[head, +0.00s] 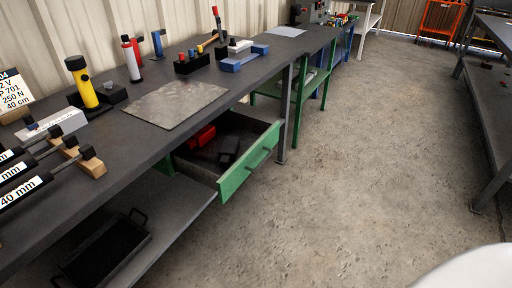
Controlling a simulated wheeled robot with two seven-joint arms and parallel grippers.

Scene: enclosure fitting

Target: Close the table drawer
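The table drawer (233,185) is green-fronted and stands open under the dark workbench (140,140). A handle (261,160) runs along its front. Inside lie a red item (201,136) and a dark item (229,149); part of the drawer's inside is hidden by the bench top. Neither of my grippers shows in the head view.
On the bench stand a yellow torch-like tool (84,84), a red and white bottle (131,60), a flat grey plate (177,103) and blue blocks (244,60). A black tray (103,254) sits on the lower shelf. The concrete floor (350,170) right of the drawer is clear.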

